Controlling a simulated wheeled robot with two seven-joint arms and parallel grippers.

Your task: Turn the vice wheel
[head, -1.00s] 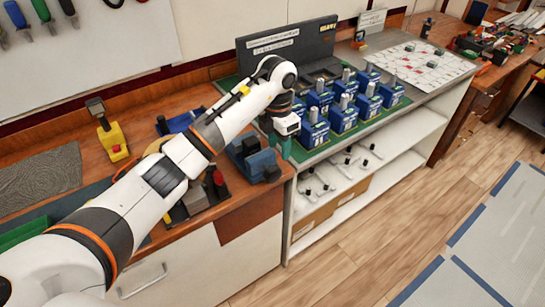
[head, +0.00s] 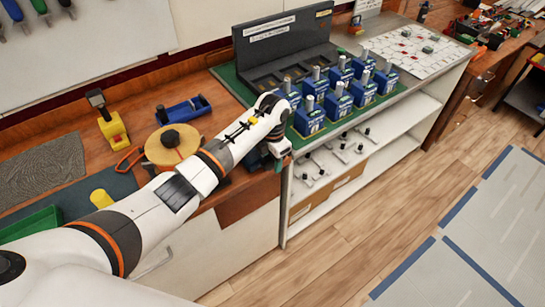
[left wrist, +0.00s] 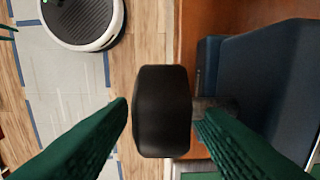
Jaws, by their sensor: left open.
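In the left wrist view the vice wheel (left wrist: 161,112), a dark rounded knob, stands between the two green fingers of my left gripper (left wrist: 160,114). The fingers are apart, one on each side of the wheel, and I cannot tell whether either touches it. The blue vice body (left wrist: 275,85) fills the right of that view. In the head view my left gripper (head: 280,163) is low at the bench's front edge, left of the breaker rows. My arm hides most of the vice and the wheel there. My right gripper is not in view.
Several blue breakers (head: 308,117) stand in rows on the green mat to the right. A yellow tool (head: 113,130), a round wooden piece (head: 172,146) and a blue holder (head: 183,110) are on the wooden bench (head: 150,92). The floor in front is clear.

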